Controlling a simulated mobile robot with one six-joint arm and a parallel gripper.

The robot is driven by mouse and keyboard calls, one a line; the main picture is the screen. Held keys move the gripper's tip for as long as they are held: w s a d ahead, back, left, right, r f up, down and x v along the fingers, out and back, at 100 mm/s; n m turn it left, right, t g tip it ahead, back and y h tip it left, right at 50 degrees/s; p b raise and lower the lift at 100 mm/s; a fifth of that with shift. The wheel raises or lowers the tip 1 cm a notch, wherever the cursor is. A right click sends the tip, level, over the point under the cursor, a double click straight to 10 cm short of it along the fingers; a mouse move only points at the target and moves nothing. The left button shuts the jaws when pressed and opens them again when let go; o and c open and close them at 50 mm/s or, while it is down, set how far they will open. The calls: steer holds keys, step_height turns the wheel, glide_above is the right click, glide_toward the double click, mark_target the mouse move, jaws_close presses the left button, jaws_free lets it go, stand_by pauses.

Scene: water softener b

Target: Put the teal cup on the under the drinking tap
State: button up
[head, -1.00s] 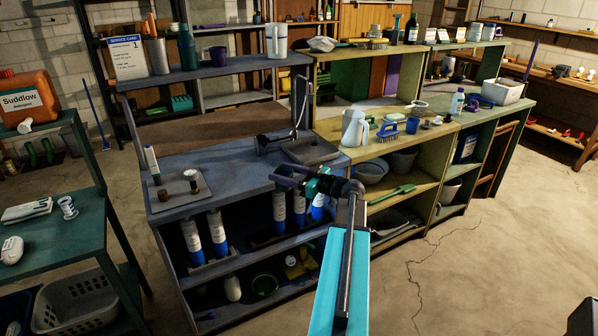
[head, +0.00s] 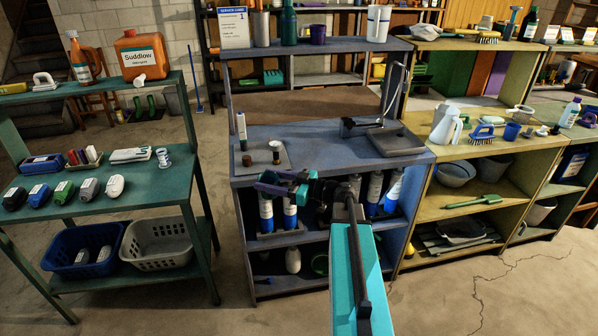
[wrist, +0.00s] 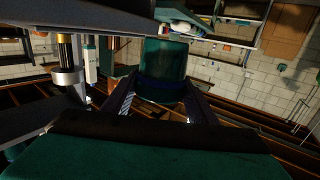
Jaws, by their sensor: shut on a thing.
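My gripper (head: 276,183) is shut on the teal cup (wrist: 165,62), which sits between its two dark fingers in the wrist view. In the head view the gripper is in front of the blue-grey bench (head: 310,150), at about the height of its front edge. The cup is small and dark there, and partly hidden by the gripper. A dark tap with a tall thin spout (head: 385,92) stands at the bench's right, beside a grey sink tray (head: 398,143). I cannot tell whether this is the drinking tap.
A small plate with fittings (head: 262,156) lies on the bench's left. Several blue-white cartridges (head: 266,212) stand on the shelf below. A green table (head: 150,185) stands at left. An upper shelf (head: 300,48) overhangs the bench's back. Clear floor lies between table and bench.

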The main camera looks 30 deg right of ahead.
steer(key=s+a+f+n+g+y, duration=0.1)
steer(key=a+n+g+y, duration=0.1)
steer(key=a, duration=0.8)
steer(key=s+a+n+g+y, duration=0.1)
steer(key=s+a+g+y, duration=0.1)
steer(key=a, duration=0.9)
steer(key=shift+a+f+n, duration=0.2)
steer(key=shift+f+n, duration=0.2)
